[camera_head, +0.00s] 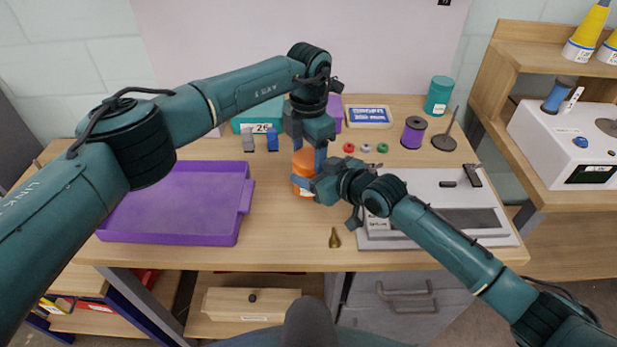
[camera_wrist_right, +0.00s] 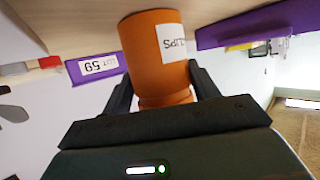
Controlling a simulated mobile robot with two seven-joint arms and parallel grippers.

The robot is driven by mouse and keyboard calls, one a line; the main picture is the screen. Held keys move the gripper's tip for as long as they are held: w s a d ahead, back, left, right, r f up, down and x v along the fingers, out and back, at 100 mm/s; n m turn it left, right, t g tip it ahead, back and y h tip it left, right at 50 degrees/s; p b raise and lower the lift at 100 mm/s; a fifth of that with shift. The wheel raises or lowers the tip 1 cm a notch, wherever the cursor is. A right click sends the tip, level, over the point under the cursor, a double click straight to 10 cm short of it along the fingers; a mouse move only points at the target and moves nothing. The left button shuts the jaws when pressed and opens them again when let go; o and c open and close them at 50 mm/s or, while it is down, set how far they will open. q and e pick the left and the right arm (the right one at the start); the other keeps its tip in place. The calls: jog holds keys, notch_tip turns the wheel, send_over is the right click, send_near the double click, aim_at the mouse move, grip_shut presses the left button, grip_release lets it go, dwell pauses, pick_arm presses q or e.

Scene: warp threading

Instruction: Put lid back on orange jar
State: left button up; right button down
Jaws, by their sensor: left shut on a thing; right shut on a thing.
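The orange jar (camera_wrist_right: 150,55) stands on the table with a white label. My right gripper (camera_wrist_right: 163,90) is shut around its side, one dark finger on each side in the right wrist view. In the head view the jar (camera_head: 302,192) is partly covered by my right gripper (camera_head: 314,186). My left gripper (camera_head: 308,150) points down directly above the jar, shut on an orange piece (camera_head: 303,158) that appears to be the lid. Whether the lid is seated on the jar or just above it is hidden by the fingers.
An empty purple tray (camera_head: 180,205) lies at left. A grey-and-white device (camera_head: 430,190) is at right, under my right forearm. A small brass piece (camera_head: 334,238) lies near the front. Small coloured rings (camera_head: 366,148), a purple spool (camera_head: 413,132) and a teal can (camera_head: 438,95) stand behind.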

pick_arm(q)
jog(key=m, duration=0.4)
jog(key=shift+m, duration=0.3)
jog(key=m, duration=0.6)
jog(key=shift+m, duration=0.3)
jog(key=m, duration=0.6)
jog(key=shift+m, duration=0.3)
jog(key=m, duration=0.6)
jog(key=o, duration=1.1)
jog(key=shift+s+d, duration=0.1)
